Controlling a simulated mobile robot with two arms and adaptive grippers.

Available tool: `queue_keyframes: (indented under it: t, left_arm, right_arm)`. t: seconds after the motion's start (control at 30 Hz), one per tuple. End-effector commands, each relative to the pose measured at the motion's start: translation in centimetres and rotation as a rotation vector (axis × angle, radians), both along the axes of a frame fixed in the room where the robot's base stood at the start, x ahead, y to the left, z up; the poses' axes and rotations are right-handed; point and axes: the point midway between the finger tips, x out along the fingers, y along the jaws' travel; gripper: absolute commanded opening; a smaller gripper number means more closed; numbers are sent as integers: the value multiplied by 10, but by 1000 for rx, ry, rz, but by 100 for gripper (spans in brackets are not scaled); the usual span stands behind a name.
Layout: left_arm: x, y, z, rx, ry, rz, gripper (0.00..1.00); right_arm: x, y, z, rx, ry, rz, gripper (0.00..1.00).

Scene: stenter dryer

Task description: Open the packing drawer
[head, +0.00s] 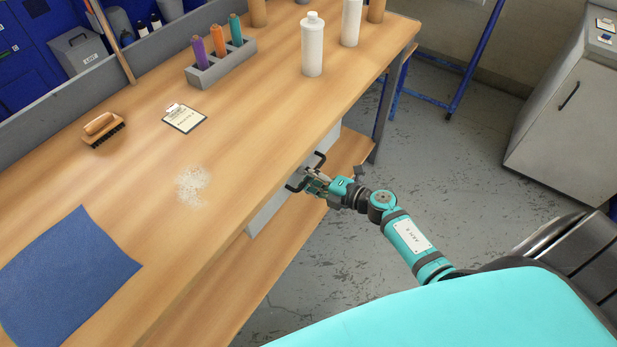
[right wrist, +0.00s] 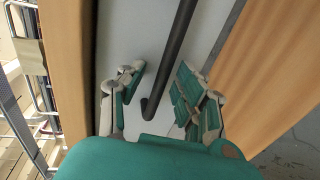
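The packing drawer (head: 268,212) has a grey front under the front edge of the wooden workbench, and no gap shows around it. Its black bar handle (head: 292,186) also shows in the right wrist view (right wrist: 173,52). My right gripper (head: 314,181) is at the handle. In the right wrist view, its two teal-and-grey fingers (right wrist: 156,82) are spread, one on each side of the bar, with space visible between bar and fingers. In the head view the gripper hides part of the handle. My left gripper is not in view.
On the benchtop (head: 240,150) are a brush (head: 101,127), a clipboard (head: 185,118), a spool rack (head: 222,66), white bottles (head: 312,48), a blue cloth (head: 65,275) and white powder (head: 191,186). A wooden lower shelf (head: 290,258) lies below the drawer.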

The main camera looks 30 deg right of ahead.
Motion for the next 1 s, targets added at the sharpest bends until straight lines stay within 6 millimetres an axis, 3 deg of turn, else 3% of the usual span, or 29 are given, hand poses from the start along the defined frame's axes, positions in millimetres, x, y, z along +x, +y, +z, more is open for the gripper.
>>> queue_keyframes:
  t: [0.17,0.43,1.0]
  left_arm:
    - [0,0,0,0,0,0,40]
    - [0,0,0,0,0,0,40]
    - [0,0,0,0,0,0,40]
  right_arm:
    - [0,0,0,0,0,0,34]
    - [0,0,0,1,0,0,0]
    - [-2,-1,0,0,1,-1,0]
